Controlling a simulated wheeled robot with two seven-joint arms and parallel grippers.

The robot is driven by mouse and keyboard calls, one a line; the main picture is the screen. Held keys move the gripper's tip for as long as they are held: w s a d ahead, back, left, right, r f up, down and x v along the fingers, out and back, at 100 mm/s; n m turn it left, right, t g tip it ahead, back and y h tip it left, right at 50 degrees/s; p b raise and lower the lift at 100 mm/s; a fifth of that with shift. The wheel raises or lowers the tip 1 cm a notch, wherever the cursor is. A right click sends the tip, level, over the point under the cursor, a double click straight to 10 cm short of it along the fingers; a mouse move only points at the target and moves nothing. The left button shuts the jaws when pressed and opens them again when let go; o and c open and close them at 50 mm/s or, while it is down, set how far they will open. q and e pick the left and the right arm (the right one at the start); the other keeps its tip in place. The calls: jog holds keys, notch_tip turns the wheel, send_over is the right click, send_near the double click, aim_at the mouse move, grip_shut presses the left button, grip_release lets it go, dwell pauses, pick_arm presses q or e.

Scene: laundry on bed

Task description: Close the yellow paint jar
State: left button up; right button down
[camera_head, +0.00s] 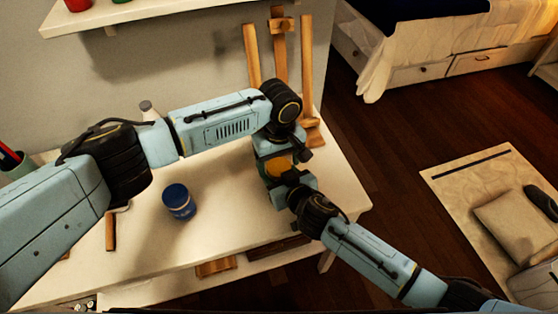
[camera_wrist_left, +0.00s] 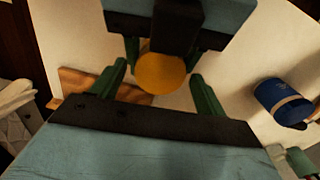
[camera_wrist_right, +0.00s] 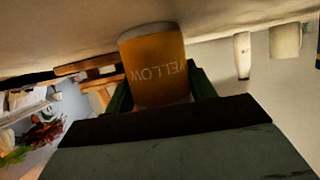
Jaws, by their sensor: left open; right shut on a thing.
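The yellow paint jar (camera_head: 279,166) stands on the white table near its right end. In the right wrist view the jar (camera_wrist_right: 157,65) shows its YELLOW label, upside down in the picture. My right gripper (camera_head: 285,180) is shut on the jar's sides. My left gripper (camera_head: 272,156) is open over the jar. In the left wrist view its green fingers (camera_wrist_left: 158,76) are apart on either side of the round orange top (camera_wrist_left: 160,73). I cannot tell whether that top is a lid or open paint. No separate lid is visible.
A blue jar (camera_head: 179,202) stands on the white table (camera_head: 225,235), left of the grippers. A wooden easel (camera_head: 281,50) is behind my left wrist. A pale bottle (camera_head: 148,110) stands at the back. A wooden-handled tool (camera_head: 111,230) lies at left.

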pick_arm(q)
jog(key=shift+r, duration=0.15)
jog(key=shift+r, duration=2.15)
jog(key=shift+s+d+r+n, duration=0.1)
jog(key=shift+d+r+n, duration=0.15)
jog(key=shift+r+n, duration=0.5)
jog(key=shift+a+r+n, duration=0.25)
jog(key=shift+r+n, duration=0.7)
jog(key=shift+f, duration=4)
